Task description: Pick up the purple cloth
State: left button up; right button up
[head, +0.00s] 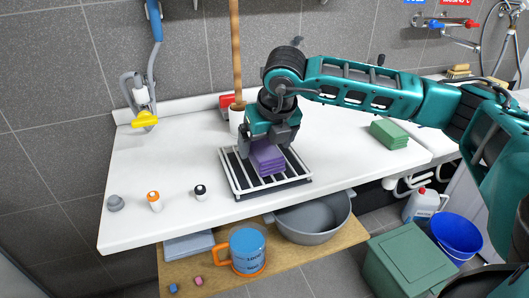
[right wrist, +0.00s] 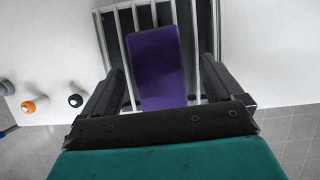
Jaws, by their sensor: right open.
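The purple cloth (head: 268,159) is a folded stack lying on a white wire rack (head: 237,185) with a dark base on the white counter. In the right wrist view the cloth (right wrist: 155,65) lies between the two fingers. My right gripper (head: 268,146) is open above and around the cloth; its fingers (right wrist: 160,85) stand on either side, with gaps showing. The gripper hides the cloth's back part in the head view. My left gripper is not in view.
Small bottles (head: 155,201) stand at the front left. A green folded stack (head: 389,134) lies to the right. A lower shelf (head: 290,258) holds a grey basin and measuring jug.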

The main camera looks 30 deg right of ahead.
jog(key=shift+x, duration=0.95)
jog(key=shift+f, duration=0.1)
jog(key=shift+s+f+b, duration=0.1)
jog(key=shift+f+b, duration=0.1)
jog(key=shift+b, duration=0.35)
jog(key=c, duration=1)
jog(key=shift+c, duration=0.2)
jog(key=shift+r, duration=0.1)
